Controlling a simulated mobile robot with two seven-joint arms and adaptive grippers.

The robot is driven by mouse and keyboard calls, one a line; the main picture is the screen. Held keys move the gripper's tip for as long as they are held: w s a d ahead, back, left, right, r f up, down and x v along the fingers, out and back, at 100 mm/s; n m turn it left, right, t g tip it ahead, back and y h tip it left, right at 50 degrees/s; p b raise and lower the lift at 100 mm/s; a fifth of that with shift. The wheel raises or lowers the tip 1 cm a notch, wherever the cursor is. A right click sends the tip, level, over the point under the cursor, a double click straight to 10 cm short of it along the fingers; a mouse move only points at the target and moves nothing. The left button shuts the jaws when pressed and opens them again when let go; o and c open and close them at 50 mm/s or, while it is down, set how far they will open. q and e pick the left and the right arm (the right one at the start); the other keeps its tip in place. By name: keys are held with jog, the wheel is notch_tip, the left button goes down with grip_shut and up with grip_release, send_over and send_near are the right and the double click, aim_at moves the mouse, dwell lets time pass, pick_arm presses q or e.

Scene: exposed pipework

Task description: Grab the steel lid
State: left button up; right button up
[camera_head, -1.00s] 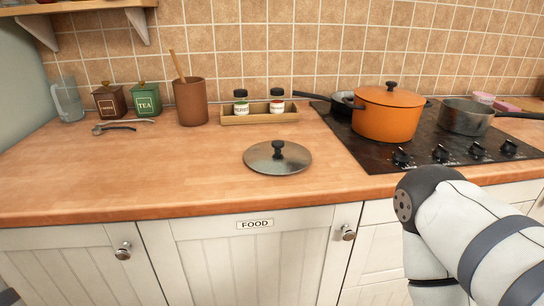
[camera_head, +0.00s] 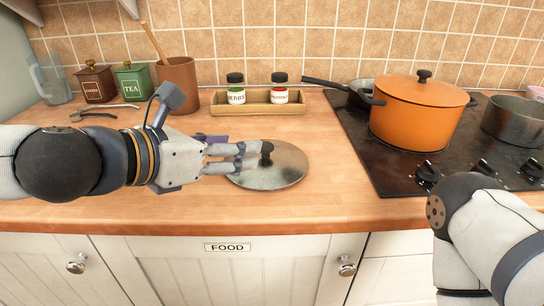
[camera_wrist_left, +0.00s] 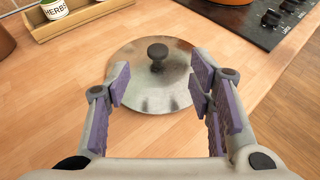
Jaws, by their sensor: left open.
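The steel lid (camera_head: 278,174) lies flat on the wooden counter, with a dark round knob (camera_head: 267,149) standing at its middle. My left gripper (camera_head: 240,158) reaches in from the left, its fingers over the lid's left part and close to the knob. In the left wrist view the lid (camera_wrist_left: 150,92) lies ahead, with its knob (camera_wrist_left: 157,54) beyond the two spread fingers with purple pads. The gripper (camera_wrist_left: 161,95) is open and holds nothing. My right arm shows at the right edge of the head view, but its gripper is out of view.
An orange pot (camera_head: 414,118) stands on the black hob (camera_head: 358,150) to the right. A wooden tray (camera_head: 230,110) with two spice jars sits behind the lid. A brown utensil pot (camera_head: 177,86) and tins stand back left. Counter in front of the lid is clear.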

aim_at(263, 146)
pick_arm(q)
jog(key=x, duration=0.8)
jog(key=shift+w+f+b, duration=0.15)
jog(key=shift+f+b, duration=0.15)
jog(key=shift+b, duration=0.1)
jog(key=shift+a, duration=0.1)
grip_shut()
